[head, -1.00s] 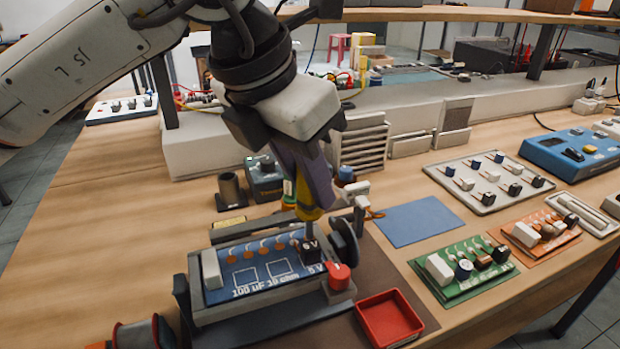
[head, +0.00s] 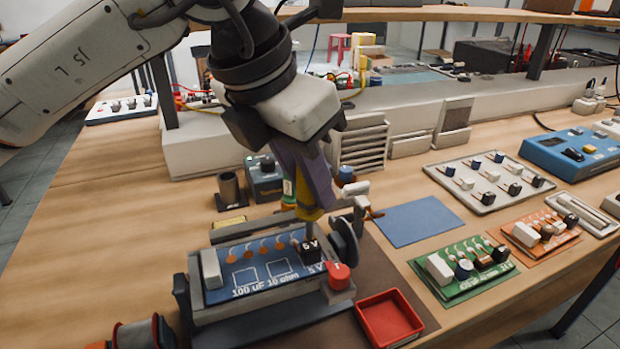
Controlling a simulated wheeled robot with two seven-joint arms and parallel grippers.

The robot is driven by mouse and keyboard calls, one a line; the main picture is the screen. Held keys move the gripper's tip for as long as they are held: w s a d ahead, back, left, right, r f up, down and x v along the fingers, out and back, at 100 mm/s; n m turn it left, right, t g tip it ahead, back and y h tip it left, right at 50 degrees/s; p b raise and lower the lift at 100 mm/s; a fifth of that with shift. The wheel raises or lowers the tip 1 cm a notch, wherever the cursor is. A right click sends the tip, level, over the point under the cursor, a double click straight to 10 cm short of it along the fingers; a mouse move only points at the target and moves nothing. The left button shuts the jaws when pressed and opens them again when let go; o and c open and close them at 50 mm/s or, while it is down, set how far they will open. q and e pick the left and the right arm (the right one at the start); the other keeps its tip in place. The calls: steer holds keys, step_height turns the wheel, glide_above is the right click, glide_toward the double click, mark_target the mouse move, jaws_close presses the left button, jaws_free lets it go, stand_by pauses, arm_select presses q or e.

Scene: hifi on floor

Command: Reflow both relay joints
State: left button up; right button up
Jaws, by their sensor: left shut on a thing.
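My left gripper (head: 308,190) is shut on a soldering iron with a yellow and green handle (head: 289,188), mostly hidden by the fingers. Its thin tip points down at the black relay (head: 311,252) at the right end of the blue board (head: 240,276). The tip meets or nearly meets the relay's top edge; I cannot tell if it touches a joint. The relay shows a white "5 V" mark. The board is held in a grey clamp (head: 255,308) with a red knob (head: 339,276) and a black wheel (head: 344,240). My right gripper is out of view.
A red tray (head: 388,318) stands right of the clamp. A blue mat (head: 420,221), a green board (head: 464,270), an orange board (head: 540,235) and a parts tray (head: 488,181) lie further right. A small station (head: 265,178) stands behind.

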arm_select(q)
steer(key=shift+f, duration=0.15)
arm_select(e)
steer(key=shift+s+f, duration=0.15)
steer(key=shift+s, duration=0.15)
